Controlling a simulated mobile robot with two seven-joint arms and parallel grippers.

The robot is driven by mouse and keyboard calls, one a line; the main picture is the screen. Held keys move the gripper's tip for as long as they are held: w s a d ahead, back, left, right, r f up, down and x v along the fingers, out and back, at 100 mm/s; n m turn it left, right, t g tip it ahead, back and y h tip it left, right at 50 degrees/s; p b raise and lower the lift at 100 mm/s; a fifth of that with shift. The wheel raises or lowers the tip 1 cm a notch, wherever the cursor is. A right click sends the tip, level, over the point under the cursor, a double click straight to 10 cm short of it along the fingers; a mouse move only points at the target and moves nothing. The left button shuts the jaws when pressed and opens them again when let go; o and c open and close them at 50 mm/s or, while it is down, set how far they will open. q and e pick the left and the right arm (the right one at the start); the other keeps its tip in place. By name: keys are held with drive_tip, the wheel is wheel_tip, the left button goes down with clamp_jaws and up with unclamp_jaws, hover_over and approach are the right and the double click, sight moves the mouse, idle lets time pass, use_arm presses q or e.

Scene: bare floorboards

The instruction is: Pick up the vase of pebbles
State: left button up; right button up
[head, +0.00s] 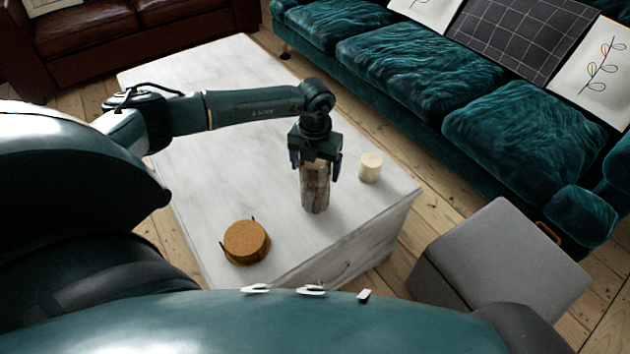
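The vase of pebbles (315,194) is a tall, narrow cylinder with grey-brown contents, standing upright on the white table. My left gripper (316,167) is directly above it, pointing down, with its fingers spread on either side of the vase's upper part. The fingers look a little apart from the vase's sides, so the gripper appears open. The vase's top is partly hidden by the gripper. My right gripper is not in view.
The white table (225,75) also holds a cream candle (371,167) just right of the vase and a stack of cork coasters (246,241) in a holder at front left. A grey pouf (500,260), a teal sofa (420,75) and a brown leather sofa (130,30) surround the table.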

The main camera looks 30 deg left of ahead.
use_arm(q)
drive_tip(key=c, duration=1.3)
drive_tip(key=shift+w+r, duration=0.2)
drive_tip(key=shift+c, duration=0.3)
